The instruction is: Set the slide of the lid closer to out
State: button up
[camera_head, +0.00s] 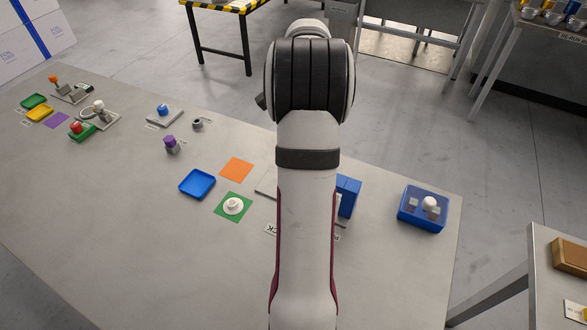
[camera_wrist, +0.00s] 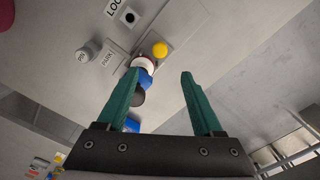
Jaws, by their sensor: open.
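My gripper (camera_wrist: 162,72) is open, with two teal fingers and nothing held between them in the wrist view. Between and just beyond the fingertips, a grey plate bears a yellow ball (camera_wrist: 160,49), a white round piece with a red edge (camera_wrist: 143,62), a blue piece (camera_wrist: 146,78) and a dark round end (camera_wrist: 138,98). I cannot tell for sure whether this is the lid closer or which part is its slide. In the head view my arm hides my gripper and much of a fixture with a blue block (camera_head: 348,192).
The wrist view shows a PARK plate (camera_wrist: 107,58), a grey PIN cylinder (camera_wrist: 84,54) and a plate with a black hole (camera_wrist: 129,17) near it. In the head view, a blue box with a white knob (camera_head: 429,204) and a blue tray (camera_head: 197,184) flank my arm.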

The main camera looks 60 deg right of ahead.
notch_tip(320, 180, down, 11)
jog(key=shift+f, duration=0.15)
grip_shut()
dwell(0.4)
jog(key=shift+w, duration=0.1)
dwell(1.0)
